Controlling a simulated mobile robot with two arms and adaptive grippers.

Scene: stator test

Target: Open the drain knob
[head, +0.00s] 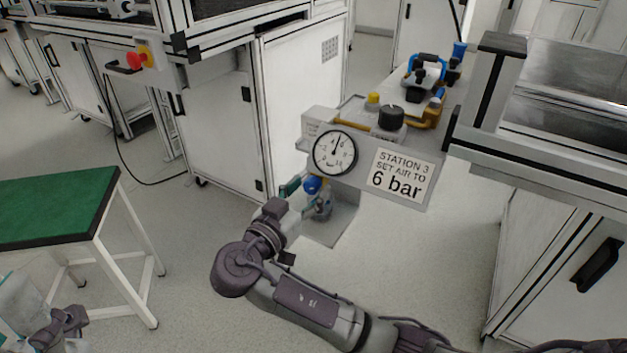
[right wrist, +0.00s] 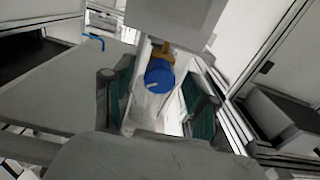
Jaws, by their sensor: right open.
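The drain knob is a blue round knob (head: 312,185) under the pressure gauge of the air station, beside a clear bowl (head: 323,207). In the right wrist view the blue knob (right wrist: 159,77) shows a white line on its face and a brass-coloured fitting behind it. My right gripper (head: 297,194) is at the knob. In the right wrist view its two green-padded fingers (right wrist: 157,98) stand apart on either side of the knob, with gaps visible. My left gripper (head: 22,308) is partly in view at the lower left corner, its fingers not clear.
The station carries a round gauge (head: 335,152), a "6 bar" sign (head: 401,175), a black knob (head: 391,117) and a yellow button (head: 373,99). A green-topped table (head: 60,205) stands at left. A framed bench (head: 560,165) stands at right. The floor between is clear.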

